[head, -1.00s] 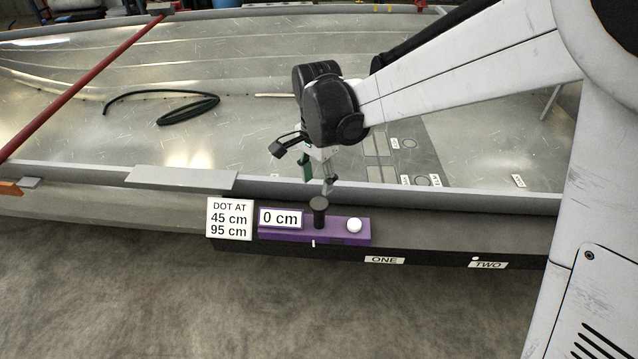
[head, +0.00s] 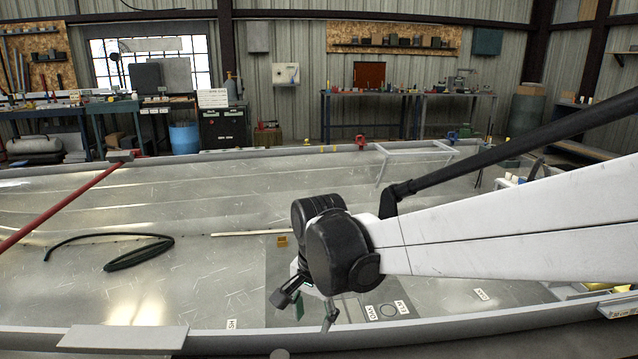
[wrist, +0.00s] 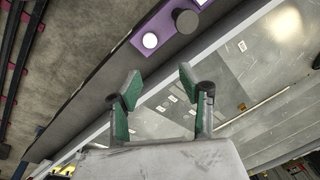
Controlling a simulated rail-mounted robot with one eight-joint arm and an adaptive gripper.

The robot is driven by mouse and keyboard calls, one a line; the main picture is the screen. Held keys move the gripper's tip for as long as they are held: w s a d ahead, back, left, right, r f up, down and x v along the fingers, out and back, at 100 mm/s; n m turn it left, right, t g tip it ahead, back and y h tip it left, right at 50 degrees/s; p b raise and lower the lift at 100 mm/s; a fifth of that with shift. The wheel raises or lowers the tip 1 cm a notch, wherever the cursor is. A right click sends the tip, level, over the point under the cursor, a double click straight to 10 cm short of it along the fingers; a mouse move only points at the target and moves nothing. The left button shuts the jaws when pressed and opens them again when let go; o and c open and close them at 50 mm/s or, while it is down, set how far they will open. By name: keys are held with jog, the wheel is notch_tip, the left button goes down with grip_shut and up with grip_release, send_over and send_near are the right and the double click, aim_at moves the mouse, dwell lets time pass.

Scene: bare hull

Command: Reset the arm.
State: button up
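My gripper (head: 314,312) hangs below the black wrist joint, over the near side of the metal hull in the head view. In the wrist view its two green-padded fingers (wrist: 160,82) stand apart with nothing between them. Beyond the fingertips in that view lies the purple block (wrist: 151,24) with a dark round knob (wrist: 187,21) and a white round button (wrist: 150,40). The gripper is clear of both.
The hull's near rim (head: 230,341) runs below the gripper, with a flat grey plate (head: 122,338) on it at left. A dark hose (head: 140,255) lies inside the hull. A red pole (head: 62,205) crosses at left. Workbenches line the back wall.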

jog(key=s+d+r+n+t, duration=0.2)
jog(key=s+d+n+t, duration=0.1)
jog(key=s+d, duration=0.65)
jog(key=s+d+r+n+t, duration=0.25)
jog(key=s+d, duration=0.45)
jog(key=d, duration=0.5)
notch_tip(320, 180, up, 13)
jog(key=p, duration=1.2)
jog(key=shift+w+f+h, duration=0.15)
jog(key=shift+w+h, duration=0.15)
jog(key=shift+w, duration=0.05)
